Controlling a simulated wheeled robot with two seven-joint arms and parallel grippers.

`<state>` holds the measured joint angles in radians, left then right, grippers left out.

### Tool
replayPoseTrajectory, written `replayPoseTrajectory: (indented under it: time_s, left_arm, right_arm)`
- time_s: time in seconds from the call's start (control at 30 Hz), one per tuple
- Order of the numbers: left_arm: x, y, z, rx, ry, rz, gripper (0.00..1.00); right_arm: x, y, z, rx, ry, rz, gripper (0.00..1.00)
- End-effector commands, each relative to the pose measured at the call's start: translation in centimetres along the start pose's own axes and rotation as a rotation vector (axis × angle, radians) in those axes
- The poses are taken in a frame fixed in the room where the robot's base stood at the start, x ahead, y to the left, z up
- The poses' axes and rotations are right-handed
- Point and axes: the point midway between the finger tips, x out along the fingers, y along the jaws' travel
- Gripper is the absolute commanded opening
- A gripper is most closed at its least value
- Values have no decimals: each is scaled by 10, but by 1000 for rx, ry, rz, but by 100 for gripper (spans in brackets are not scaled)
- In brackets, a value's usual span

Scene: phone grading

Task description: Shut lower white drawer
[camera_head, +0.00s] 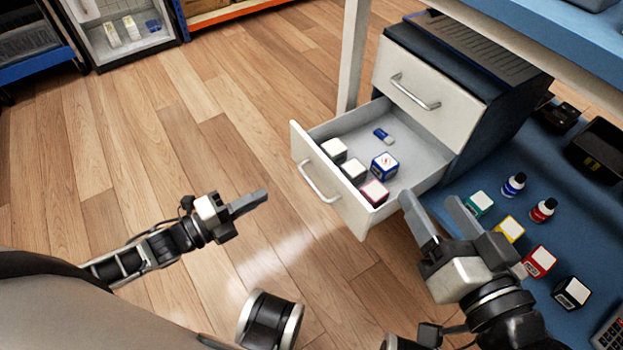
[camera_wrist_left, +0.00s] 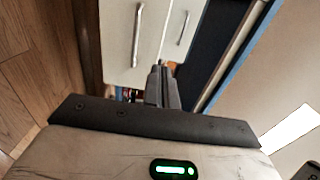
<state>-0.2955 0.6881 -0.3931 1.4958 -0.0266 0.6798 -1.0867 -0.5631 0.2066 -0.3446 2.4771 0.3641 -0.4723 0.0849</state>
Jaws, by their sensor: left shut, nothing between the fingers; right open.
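The lower white drawer (camera_head: 425,158) is pulled open from the cabinet, its front panel (camera_head: 315,172) and bar handle (camera_head: 320,183) facing left. It holds several small boxes, including a blue one (camera_head: 384,164), and a small blue-and-white item (camera_head: 383,136). My left gripper (camera_head: 262,195) is shut and empty, left of the drawer front and apart from it. In the left wrist view the shut fingers (camera_wrist_left: 160,72) point toward the drawer fronts, with a handle (camera_wrist_left: 137,35) at upper left. My right gripper (camera_head: 431,197) is open and empty beside the drawer's near right corner.
The upper white drawer (camera_head: 432,88) is shut. A blue surface (camera_head: 530,215) at right carries several coloured boxes, a blue bottle (camera_head: 513,185) and a red bottle (camera_head: 542,210). A table leg (camera_head: 353,55) stands behind the drawer. Wooden floor left of the drawer is clear.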

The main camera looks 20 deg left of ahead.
Motion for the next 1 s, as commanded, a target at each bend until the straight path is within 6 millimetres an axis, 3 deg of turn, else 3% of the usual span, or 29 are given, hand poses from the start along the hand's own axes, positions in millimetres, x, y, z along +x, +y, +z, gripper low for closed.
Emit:
replayPoseTrajectory:
  time_s: [0.37, 0.6, 0.8, 1.0]
  left_arm:
    - [71, 1, 0, 0, 0, -6, 0]
    - [115, 1, 0, -1, 0, -5, 0]
    - [133, 0, 0, -2, -1, -1, 0]
    - [136, -1, 0, -3, -2, 0, 0]
  right_arm:
    - [2, -4, -5, 49, 67, -50, 67]
    - [9, -4, -34, -125, 232, -81, 67]
    - [9, -7, -51, -215, 321, -96, 67]
    - [9, -8, -54, -233, 337, -99, 67]
